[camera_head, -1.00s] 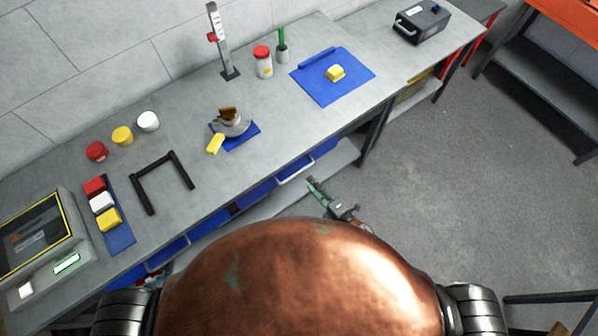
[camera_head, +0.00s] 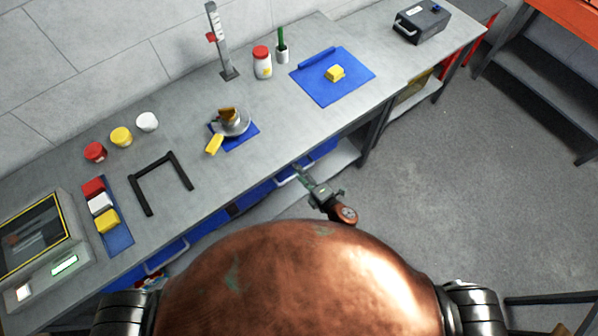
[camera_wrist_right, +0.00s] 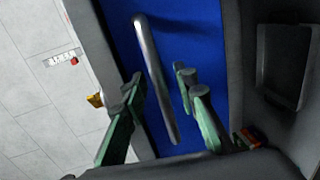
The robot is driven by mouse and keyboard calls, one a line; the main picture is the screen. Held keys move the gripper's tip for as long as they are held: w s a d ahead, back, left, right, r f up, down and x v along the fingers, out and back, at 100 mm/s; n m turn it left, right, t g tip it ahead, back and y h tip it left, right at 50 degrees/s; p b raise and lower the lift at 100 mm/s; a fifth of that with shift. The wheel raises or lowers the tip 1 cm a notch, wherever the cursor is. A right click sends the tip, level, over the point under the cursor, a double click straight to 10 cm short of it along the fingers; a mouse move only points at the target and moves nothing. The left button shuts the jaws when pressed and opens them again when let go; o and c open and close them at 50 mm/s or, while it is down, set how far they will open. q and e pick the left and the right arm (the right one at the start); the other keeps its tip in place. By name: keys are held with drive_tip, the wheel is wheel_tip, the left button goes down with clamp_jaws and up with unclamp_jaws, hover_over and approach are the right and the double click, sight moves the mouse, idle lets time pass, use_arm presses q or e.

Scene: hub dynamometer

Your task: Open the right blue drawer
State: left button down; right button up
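The right blue drawer (camera_head: 322,151) sits under the workbench top, and its front fills the middle of the right wrist view (camera_wrist_right: 195,40). Its silver bar handle (camera_wrist_right: 154,80) runs lengthwise there. My right gripper (camera_head: 303,174) is at the drawer front in the head view. In the right wrist view its two green fingers (camera_wrist_right: 158,92) are spread, one on each side of the handle, with gaps showing. I cannot tell how deep the handle lies between them. The drawer looks closed. My left gripper is not in view.
The left blue drawer (camera_head: 150,268) is along the same front. A lower shelf (camera_head: 262,207) lies beneath.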

clamp_jaws()
drive_tip(key=shift+s, duration=0.1)
idle(0.5)
